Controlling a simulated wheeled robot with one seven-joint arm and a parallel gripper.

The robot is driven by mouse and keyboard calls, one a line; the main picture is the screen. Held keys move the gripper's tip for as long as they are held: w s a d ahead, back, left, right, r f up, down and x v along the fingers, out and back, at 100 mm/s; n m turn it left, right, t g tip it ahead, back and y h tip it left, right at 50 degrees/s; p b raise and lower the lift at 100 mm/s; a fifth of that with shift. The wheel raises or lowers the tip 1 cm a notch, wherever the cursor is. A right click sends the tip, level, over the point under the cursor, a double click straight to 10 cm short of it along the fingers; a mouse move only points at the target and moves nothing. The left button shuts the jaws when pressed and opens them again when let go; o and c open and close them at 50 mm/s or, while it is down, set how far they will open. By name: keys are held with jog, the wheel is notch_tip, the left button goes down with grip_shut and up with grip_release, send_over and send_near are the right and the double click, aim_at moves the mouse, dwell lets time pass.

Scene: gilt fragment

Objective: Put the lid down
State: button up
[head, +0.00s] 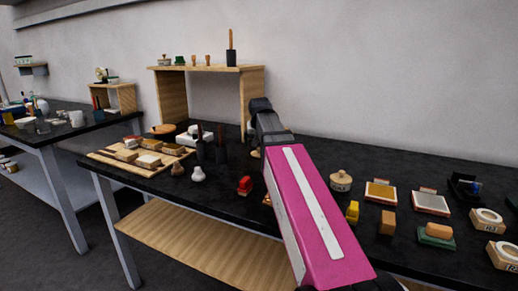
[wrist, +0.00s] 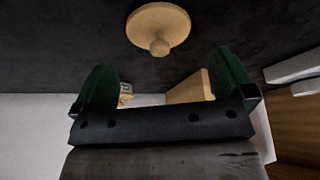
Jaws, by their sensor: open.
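A round, pale wooden lid (wrist: 172,22) with a small knob lies on the dark tabletop in the wrist view, just beyond the fingertips. My gripper (wrist: 162,62) has its two green fingers spread wide, with nothing held between them. The lid is apart from both fingers. In the head view my pink arm reaches over the table and hides the fingers. A pale piece (head: 256,153) beside the arm may be the lid, but I cannot tell. A round wooden pot (head: 341,181) with a knobbed top stands to the right of the arm.
A wooden shelf stand (head: 254,92) rises at the back of the black table (head: 300,178). A wooden board (head: 113,164) with several blocks lies left. A red stamp (head: 245,186) stands close left of my arm. Ink pads, blocks and stamps crowd the right side.

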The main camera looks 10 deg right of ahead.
jog(key=v, duration=0.8)
jog(key=shift+r, duration=0.4)
jog(key=shift+s, duration=0.15)
